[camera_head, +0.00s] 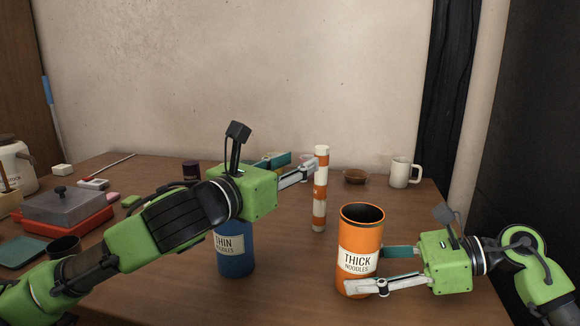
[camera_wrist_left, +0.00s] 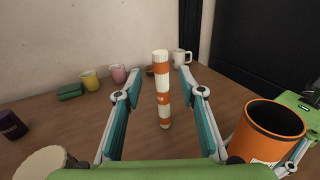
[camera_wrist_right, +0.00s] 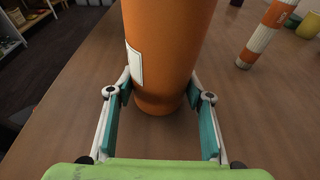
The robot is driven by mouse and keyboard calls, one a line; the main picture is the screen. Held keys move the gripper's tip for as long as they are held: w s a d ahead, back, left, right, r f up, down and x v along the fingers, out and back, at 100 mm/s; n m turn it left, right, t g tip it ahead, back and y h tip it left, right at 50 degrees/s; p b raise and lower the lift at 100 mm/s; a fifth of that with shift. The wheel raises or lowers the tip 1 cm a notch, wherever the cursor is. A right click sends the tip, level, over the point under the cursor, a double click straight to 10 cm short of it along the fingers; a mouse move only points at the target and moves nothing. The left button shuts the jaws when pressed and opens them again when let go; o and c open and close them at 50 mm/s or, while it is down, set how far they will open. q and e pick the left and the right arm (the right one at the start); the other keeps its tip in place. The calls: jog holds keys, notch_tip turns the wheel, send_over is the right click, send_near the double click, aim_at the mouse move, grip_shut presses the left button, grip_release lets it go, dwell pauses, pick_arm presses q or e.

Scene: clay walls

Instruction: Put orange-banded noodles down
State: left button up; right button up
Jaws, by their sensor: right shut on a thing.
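The orange-banded noodles (camera_head: 320,190) are a slim white tube with orange bands, upright on the table. They also show in the left wrist view (camera_wrist_left: 163,98), between my left fingers near their tips, with gaps on both sides. My left gripper (camera_head: 301,164) is open around them. My right gripper (camera_head: 380,268) is shut on the orange thick noodles can (camera_head: 361,238), which is upright with an open dark top. In the right wrist view the can (camera_wrist_right: 165,45) stands between the fingers; the banded tube is at the upper right.
The blue thin noodles can (camera_head: 236,250) stands under my left gripper, partly hidden. A white mug (camera_head: 400,172) and a brown bowl (camera_head: 355,177) are at the back right. A red tray (camera_head: 62,228) with a grey lidded box (camera_head: 65,205) is at the left.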

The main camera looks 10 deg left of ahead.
pick_arm(q)
jog(key=shift+o, duration=0.7)
jog(key=shift+s+a, duration=0.2)
jog(key=shift+s, duration=0.45)
jog(key=n+t+y, duration=0.1)
jog(key=n+y, duration=0.5)
jog(key=y, duration=0.3)
send_near(322, 157)
jog(key=w, duration=0.2)
jog(key=w+a, duration=0.1)
jog(key=w, duration=0.1)
jog(key=shift+w+a, duration=0.15)
jog(key=shift+w, duration=0.25)
jog(key=shift+w+a+f, duration=0.1)
jog(key=shift+w, duration=3.15)
grip_shut()
